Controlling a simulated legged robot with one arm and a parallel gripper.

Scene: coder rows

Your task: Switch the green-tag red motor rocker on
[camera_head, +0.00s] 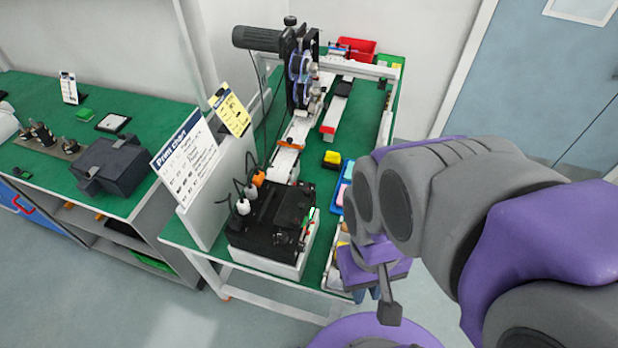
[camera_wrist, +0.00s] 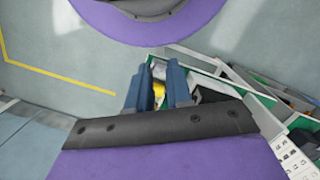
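A black coder unit (camera_head: 268,222) on a white base stands at the near end of the green-topped table. Small red and green details (camera_head: 307,226) show on its right side; they are too small for me to tell the motor rocker, its tag or its position. My gripper (camera_head: 368,294) hangs to the right of this unit, near the table's front edge, apart from it. In the wrist view my gripper (camera_wrist: 157,88) has its two blue fingers apart, with nothing held between them. The rocker cannot be made out in the wrist view.
A white panel with a print chart (camera_head: 186,160) stands left of the unit. A conveyor with a motor and rollers (camera_head: 300,75) runs behind it. A yellow-topped block (camera_head: 332,159) and a red bin (camera_head: 357,48) are on the table. Another bench (camera_head: 60,170) stands left.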

